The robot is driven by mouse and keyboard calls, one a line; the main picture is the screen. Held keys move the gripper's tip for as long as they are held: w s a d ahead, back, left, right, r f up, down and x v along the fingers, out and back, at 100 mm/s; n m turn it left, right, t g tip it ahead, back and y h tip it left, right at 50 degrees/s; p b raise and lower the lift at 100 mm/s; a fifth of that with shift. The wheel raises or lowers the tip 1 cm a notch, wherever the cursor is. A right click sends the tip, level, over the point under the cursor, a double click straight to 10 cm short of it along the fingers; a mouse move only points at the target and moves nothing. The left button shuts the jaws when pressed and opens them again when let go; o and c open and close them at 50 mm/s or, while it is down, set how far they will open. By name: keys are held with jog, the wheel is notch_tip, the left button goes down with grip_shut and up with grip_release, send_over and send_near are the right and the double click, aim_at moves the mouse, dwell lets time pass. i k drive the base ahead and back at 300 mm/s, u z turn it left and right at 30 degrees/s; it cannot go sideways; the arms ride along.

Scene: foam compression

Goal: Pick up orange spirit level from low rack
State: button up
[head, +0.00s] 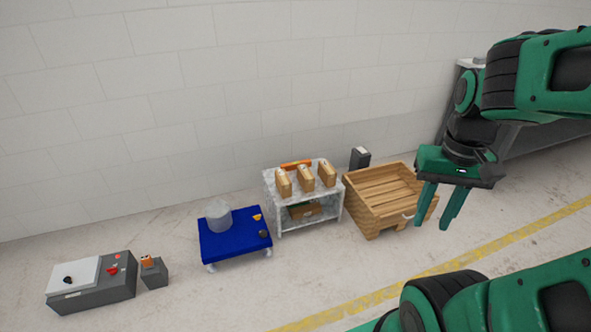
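The orange spirit level (296,164) lies along the back of the top of a low grey-white rack (339,208). Several tan blocks (305,179) stand on the same top in front of it and hide part of it. My gripper (436,208) is at the right, its two green fingers pointing down and spread apart. It is open and empty, apart from the rack and to its right, in front of a wooden crate (378,216) in the picture.
A blue cart (226,248) with a grey cylinder (218,217) stands left of the rack. A control box (92,284) and a small dark block (154,275) sit farther left. A dark box (360,158) is behind the crate. The floor in front is clear, with a yellow line.

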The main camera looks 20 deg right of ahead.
aim_at(290, 166)
jog(key=z, duration=0.6)
jog(key=k, duration=0.7)
jog(key=z, duration=0.9)
jog(key=k, duration=0.65)
jog(key=z, duration=0.3)
jog(key=i, duration=1)
jog(key=u, duration=0.9)
jog(key=i, duration=1.3)
jog(key=u, duration=0.75)
jog(key=i, duration=1.8)
jog(key=u, duration=0.15)
